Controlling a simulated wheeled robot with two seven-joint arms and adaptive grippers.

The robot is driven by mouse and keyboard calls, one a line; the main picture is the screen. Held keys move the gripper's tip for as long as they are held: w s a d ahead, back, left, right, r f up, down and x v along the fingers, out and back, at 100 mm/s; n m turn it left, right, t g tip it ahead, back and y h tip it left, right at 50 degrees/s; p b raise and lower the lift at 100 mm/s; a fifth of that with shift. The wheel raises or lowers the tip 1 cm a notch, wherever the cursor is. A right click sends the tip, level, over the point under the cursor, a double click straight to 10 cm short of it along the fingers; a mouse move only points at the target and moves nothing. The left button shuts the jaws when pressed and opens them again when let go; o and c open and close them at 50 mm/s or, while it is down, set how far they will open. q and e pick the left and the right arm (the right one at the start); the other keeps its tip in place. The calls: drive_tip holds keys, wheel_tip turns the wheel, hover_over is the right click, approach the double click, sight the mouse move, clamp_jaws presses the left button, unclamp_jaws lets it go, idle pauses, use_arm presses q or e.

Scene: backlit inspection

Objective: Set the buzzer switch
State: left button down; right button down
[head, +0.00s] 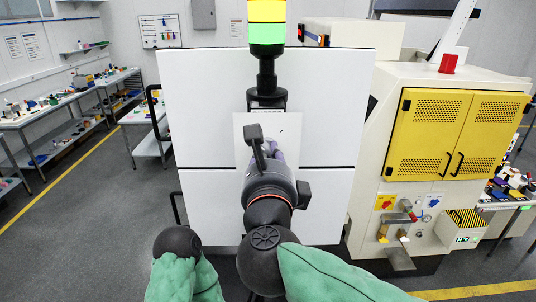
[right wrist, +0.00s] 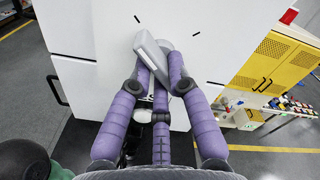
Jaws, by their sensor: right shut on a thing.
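The buzzer switch (right wrist: 150,52) shows in the right wrist view as a light grey bar-shaped handle on a white panel, tilted with its upper end to the left. My right gripper (right wrist: 160,76) has purple fingers shut on the handle, and they cover part of it. Two short black tick marks (right wrist: 196,33) are on the panel around the switch, one at upper left and one at upper right. In the head view my right gripper (head: 278,154) is against the pale plate (head: 290,125), and my wrist mostly hides the switch. My left gripper is out of view.
A signal tower (head: 267,35) with yellow and green segments stands above the plate on the white cabinet (head: 205,110). A machine with yellow doors (head: 430,135) stands at right. Benches with small parts (head: 60,105) line the left. Open floor lies at left.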

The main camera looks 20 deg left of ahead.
drive_tip(key=c, duration=1.2)
unclamp_jaws()
drive_tip(key=v, duration=1.2)
